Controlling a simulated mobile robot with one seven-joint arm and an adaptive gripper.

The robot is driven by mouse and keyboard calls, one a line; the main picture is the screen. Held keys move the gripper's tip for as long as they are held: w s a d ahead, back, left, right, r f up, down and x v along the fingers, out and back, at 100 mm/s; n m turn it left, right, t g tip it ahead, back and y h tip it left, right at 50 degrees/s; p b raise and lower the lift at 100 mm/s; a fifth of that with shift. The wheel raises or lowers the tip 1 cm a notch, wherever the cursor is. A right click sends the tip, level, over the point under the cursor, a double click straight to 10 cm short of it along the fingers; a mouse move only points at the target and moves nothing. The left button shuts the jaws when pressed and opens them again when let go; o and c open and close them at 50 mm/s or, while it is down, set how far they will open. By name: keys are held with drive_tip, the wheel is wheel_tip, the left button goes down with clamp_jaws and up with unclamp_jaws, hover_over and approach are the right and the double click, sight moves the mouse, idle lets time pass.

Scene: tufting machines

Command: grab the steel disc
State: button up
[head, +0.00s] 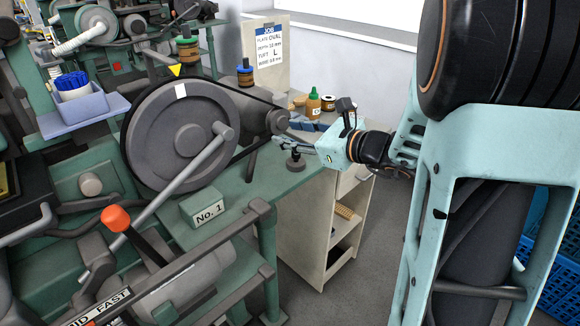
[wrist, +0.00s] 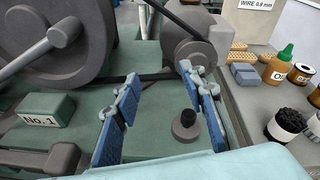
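A small grey steel disc (wrist: 186,131) with a black knob on top lies flat on the green machine table (wrist: 150,143). It also shows in the head view (head: 295,164), just below my fingers. My gripper (head: 284,144) is open and empty above the table. In the wrist view its blue-padded fingers (wrist: 158,76) stand wide apart. The disc appears between them there, closer to the right finger and toward the palm. The fingers look higher than the disc and I see no contact.
The large flywheel (head: 180,135) and its belt pulley (wrist: 194,60) stand close to my fingers. A green "No. 1" block (head: 205,207) sits at the left.

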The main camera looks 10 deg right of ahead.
sight(299, 155)
drive_tip(key=s+d+f+m+t+h+b, duration=0.2)
drive_tip(key=s+d+f+m+t+b, duration=0.35)
drive_tip(key=f, duration=0.45)
drive_tip(key=shift+g, duration=0.65)
drive_tip(key=w+b, duration=0.1)
drive_tip(key=w, duration=0.2)
drive_tip(key=w+b, duration=0.1)
drive_tip(key=w, duration=0.1)
drive_tip(key=shift+w+a+r+b, duration=0.1)
drive_tip(key=shift+w+a+b, duration=0.2)
drive_tip(key=shift+a, duration=0.1)
drive_tip(key=x, duration=0.2)
drive_tip(key=b+x, duration=0.1)
drive_tip(key=x, duration=0.2)
drive_tip(key=shift+w+a+r+b, duration=0.25)
drive_tip(key=shift+a+b, duration=0.05)
drive_tip(key=shift+m, duration=0.25)
clamp_jaws()
drive_tip(key=shift+r, duration=0.1)
